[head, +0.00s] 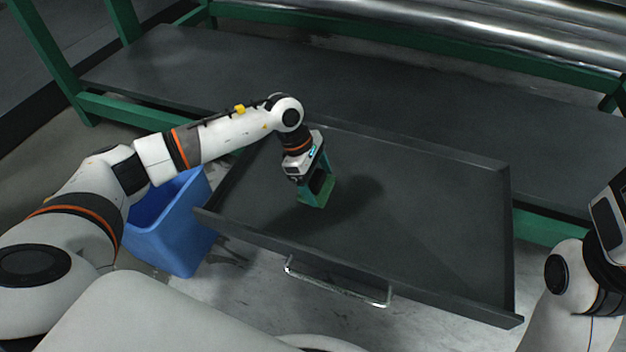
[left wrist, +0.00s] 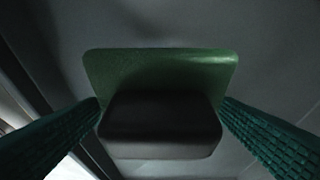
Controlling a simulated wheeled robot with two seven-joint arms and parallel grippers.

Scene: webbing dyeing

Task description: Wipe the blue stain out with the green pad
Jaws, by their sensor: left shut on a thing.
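My left gripper (head: 321,184) is shut on the green pad (head: 312,200) by its dark block-shaped grip. It holds the pad down over the left part of the dark grey drawer tray (head: 440,215). In the left wrist view the green pad (left wrist: 160,65) spreads behind the dark grip (left wrist: 160,125), with a teal finger on each side. I cannot tell whether the pad touches the tray floor. No blue stain can be made out; the pad, arm and a dark shadow cover part of the floor. Only part of my right arm shows at the right edge, its fingers out of sight.
A blue bin (head: 180,235) stands on the floor left of the tray. The tray has raised rims and a metal handle (head: 335,287) at its front. A green-framed bench with a dark shelf (head: 400,120) and metal rollers (head: 500,30) lies behind. The tray's right half is clear.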

